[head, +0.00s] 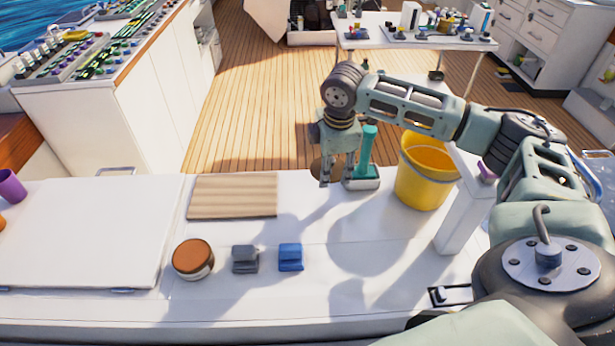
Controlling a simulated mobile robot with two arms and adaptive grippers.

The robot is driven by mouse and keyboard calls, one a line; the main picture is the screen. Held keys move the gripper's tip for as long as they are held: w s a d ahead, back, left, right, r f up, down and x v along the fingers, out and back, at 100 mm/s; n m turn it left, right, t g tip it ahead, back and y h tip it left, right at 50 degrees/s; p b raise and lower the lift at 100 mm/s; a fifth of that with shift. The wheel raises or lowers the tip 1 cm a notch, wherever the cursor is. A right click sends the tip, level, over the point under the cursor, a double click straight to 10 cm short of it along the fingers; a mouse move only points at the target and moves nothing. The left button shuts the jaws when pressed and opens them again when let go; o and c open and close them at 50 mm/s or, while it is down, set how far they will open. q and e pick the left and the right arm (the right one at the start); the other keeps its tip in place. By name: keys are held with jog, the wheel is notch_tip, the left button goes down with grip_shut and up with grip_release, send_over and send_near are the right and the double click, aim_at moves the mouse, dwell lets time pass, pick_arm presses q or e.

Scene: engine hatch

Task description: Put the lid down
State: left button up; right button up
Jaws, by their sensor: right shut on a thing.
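My right gripper (336,183) points down above the far edge of the white counter, right of the wooden board. It is shut on a brown round lid (317,168), mostly hidden behind the fingers. The lid looks held above the surface; the exact gap is hard to tell. A round jar (193,259) with a brown top and pale side stands at the front of the counter, apart from the gripper. A flat white hatch panel (85,230) lies level at the left. My left gripper is not in view.
A teal-handled brush (366,155) stands close right of the gripper, with a yellow bucket (424,175) beyond it. A striped wooden board (233,196), a grey block (245,259) and a blue block (290,257) lie on the counter (350,265). Its middle right is clear.

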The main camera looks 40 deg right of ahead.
send_over(305, 186)
jog(key=f, duration=0.4)
jog(key=shift+s+a+f+p, duration=0.15)
jog(key=shift+s+f+p, duration=0.15)
jog(key=shift+f, duration=0.1)
jog(key=shift+w+f, duration=0.1)
jog(key=shift+f, duration=2)
jog(key=shift+f+p, duration=0.3)
jog(key=shift+f, duration=0.3)
jog(key=o, duration=0.9)
jog(key=r, duration=0.4)
jog(key=s+r, duration=0.1)
jog(key=r, duration=0.3)
jog(key=r+b, duration=0.1)
jog(key=r, duration=0.4)
jog(key=shift+s+a+r, duration=0.1)
jog(key=shift+s+a, duration=0.3)
